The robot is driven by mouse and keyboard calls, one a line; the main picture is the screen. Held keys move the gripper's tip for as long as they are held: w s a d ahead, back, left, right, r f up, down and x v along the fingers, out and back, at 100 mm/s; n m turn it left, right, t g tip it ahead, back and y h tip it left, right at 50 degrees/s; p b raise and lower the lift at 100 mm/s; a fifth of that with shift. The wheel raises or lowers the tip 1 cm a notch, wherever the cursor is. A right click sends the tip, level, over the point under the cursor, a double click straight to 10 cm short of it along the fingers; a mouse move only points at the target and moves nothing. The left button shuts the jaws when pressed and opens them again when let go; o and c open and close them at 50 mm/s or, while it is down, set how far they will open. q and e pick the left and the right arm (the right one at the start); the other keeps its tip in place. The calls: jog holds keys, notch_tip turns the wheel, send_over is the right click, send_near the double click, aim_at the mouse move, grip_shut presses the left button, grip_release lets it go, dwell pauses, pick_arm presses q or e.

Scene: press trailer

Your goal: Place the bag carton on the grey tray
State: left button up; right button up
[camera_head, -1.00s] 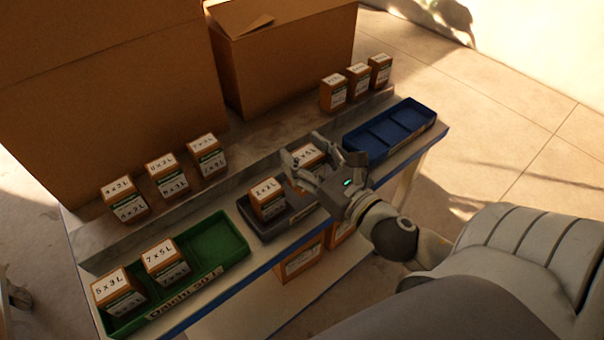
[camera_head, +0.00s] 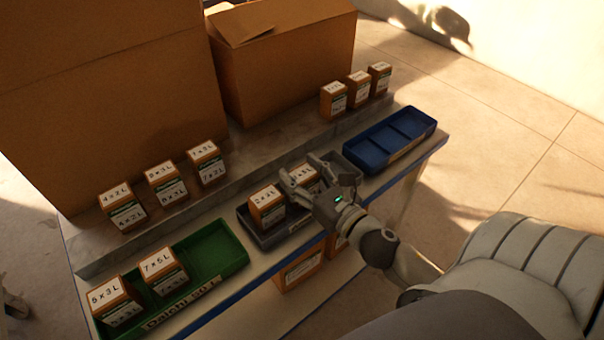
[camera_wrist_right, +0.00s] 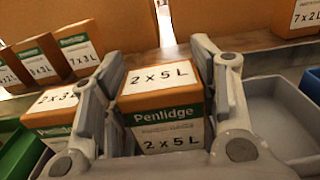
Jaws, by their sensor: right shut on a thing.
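My right gripper (camera_head: 300,171) is shut on an orange-brown carton (camera_head: 304,178) with a white top. In the right wrist view this carton (camera_wrist_right: 163,108) reads "Penlidge" and "2 x 5 L" and stands upright between the fingers. It is at the middle of the grey tray (camera_head: 285,236); its base is hidden, so I cannot tell if it touches the tray floor. Another carton (camera_head: 267,206) stands in the tray's left part, close beside it; it also shows in the right wrist view (camera_wrist_right: 52,113). The tray's right compartment (camera_wrist_right: 278,112) is empty. My left gripper is not in view.
A green tray (camera_head: 228,268) with two cartons lies left, its right part empty. An empty blue tray (camera_head: 432,129) lies right. Several cartons (camera_head: 206,163) stand on the raised ledge behind. Large cardboard boxes (camera_head: 290,65) stand at the back.

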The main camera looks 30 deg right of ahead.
jog(key=shift+f, duration=0.1)
jog(key=o, duration=0.7)
jog(key=shift+f, duration=0.15)
jog(key=shift+c, duration=0.2)
jog(key=o, duration=0.4)
jog(key=shift+o, duration=0.2)
jog(key=shift+r, duration=0.35)
jog(key=s+d+b, duration=0.1)
jog(key=s+b, duration=0.3)
jog(key=s, duration=0.8)
jog(key=shift+f, duration=0.1)
